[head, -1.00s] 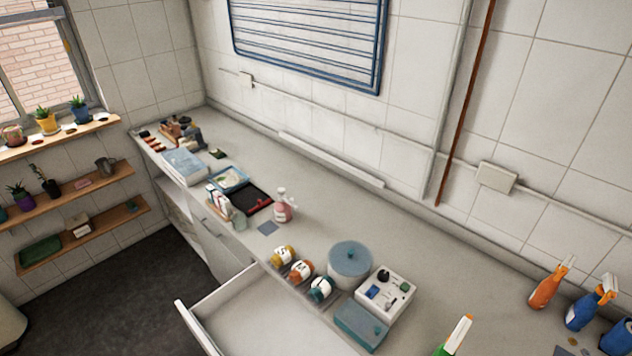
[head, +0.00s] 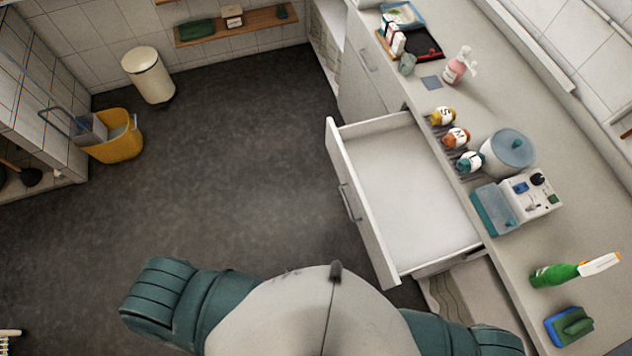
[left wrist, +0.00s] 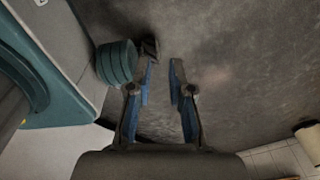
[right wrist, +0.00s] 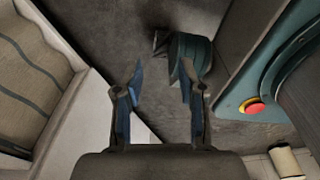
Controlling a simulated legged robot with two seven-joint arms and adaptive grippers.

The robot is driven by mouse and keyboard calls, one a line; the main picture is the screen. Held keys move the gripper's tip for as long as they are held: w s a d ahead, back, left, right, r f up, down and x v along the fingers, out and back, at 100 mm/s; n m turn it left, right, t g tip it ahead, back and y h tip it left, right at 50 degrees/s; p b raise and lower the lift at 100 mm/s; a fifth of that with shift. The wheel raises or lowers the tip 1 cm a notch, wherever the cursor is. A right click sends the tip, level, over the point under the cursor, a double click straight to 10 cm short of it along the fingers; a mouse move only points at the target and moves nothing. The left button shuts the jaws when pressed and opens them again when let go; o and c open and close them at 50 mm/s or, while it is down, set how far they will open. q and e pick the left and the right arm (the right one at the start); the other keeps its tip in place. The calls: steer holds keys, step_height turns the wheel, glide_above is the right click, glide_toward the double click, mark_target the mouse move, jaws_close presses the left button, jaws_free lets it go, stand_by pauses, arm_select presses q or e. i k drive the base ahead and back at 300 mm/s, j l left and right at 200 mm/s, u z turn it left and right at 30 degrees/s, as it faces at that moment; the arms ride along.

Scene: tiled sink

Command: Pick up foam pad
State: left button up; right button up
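A blue pad with a green piece on top (head: 568,325) lies on the counter at the lower right of the head view and looks like the foam pad. Neither gripper shows in the head view. In the left wrist view my left gripper (left wrist: 162,55) is open and empty above the dark floor. In the right wrist view my right gripper (right wrist: 162,64) is open and empty, with floor and a teal part of my body behind it. No pad shows in either wrist view.
An empty drawer (head: 405,185) stands pulled out from the counter. A teal-lidded box (head: 494,209), a control box (head: 537,196), a round pot (head: 508,152) and several labelled jars (head: 456,138) line the counter.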

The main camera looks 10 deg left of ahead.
mark_target(571, 323)
steer(key=z, duration=2.55)
steer(key=u, duration=0.1)
